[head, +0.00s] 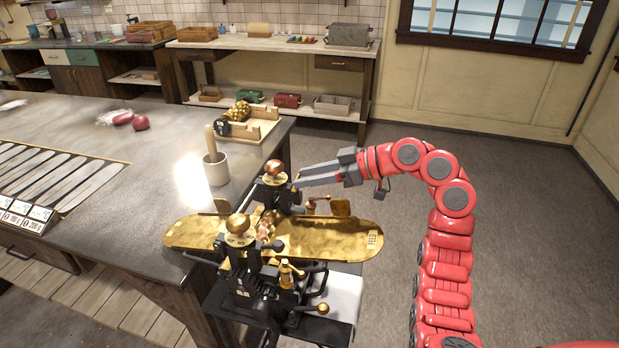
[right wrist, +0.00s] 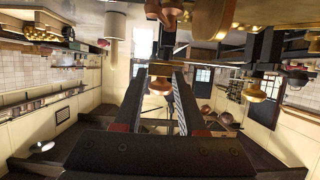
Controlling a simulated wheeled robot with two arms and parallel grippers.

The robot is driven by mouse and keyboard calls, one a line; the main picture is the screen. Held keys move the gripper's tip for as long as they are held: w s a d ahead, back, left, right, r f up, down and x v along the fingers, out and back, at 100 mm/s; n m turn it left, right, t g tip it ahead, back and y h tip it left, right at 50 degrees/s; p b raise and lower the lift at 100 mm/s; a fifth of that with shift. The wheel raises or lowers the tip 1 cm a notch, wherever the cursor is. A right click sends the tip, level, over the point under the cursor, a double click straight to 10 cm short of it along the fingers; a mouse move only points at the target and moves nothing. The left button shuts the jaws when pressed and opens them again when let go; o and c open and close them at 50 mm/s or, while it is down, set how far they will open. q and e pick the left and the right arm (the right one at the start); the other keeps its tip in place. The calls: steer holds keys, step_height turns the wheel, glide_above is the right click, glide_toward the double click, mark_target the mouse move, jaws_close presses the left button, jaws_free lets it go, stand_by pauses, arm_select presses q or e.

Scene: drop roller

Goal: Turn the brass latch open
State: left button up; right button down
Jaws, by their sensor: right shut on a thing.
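The drop roller has black posts with a copper knob (head: 275,167) on the far post and a larger brass knob (head: 238,224) on the near one. My right gripper (head: 298,181) reaches in from the right to the top of the far post. In the right wrist view, its fingers (right wrist: 161,83) are closed around a small copper-coloured piece (right wrist: 159,87). I cannot tell whether this piece is the brass latch; the fingers hide part of it. Another small brass fitting (head: 287,274) sits low on the near side. My left gripper is not in view.
A long brass tray (head: 335,240) runs across the machine on both sides. On the counter to the left stand a cup (head: 216,170) with a wooden tool, and a wooden tray (head: 262,128). Open floor lies right of my right arm.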

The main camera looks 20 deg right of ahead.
steer(key=shift+f, duration=0.1)
steer(key=c, duration=0.8)
jaws_free()
steer(key=shift+a, duration=0.1)
steer(key=shift+o, duration=0.2)
steer(key=p+v, duration=0.5)
steer(key=v, duration=1.2)
steer(key=shift+r, duration=0.2)
steer(key=shift+s+d, duration=0.15)
steer(key=shift+d, duration=0.1)
